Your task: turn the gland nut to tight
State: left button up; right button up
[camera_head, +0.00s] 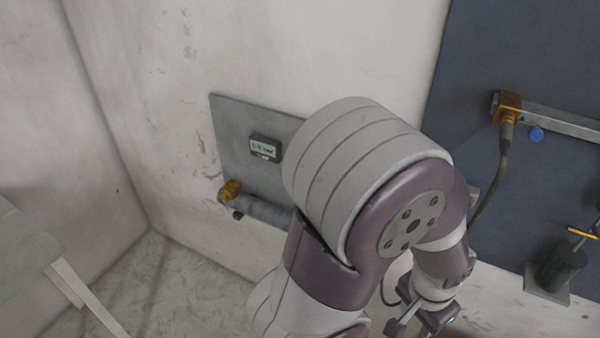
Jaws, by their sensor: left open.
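I cannot tell for sure which part is the gland nut. A brass fitting (230,190) sits at the left end of a grey pipe (262,208) on a grey wall plate. Another brass fitting (508,106), with a dark cable running down from it, is at the upper right on a blue panel. My left arm covers the middle of the view and hides the right part of the plate and pipe. My left gripper (418,322) is partly in view at the bottom edge, open, well below both fittings and apart from them. My right gripper is not in view.
A small display (265,147) is on the grey plate (228,125). A grey surface (25,250) is at the left.

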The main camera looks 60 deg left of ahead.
aim_at(224, 196)
jog(key=u, duration=2.15)
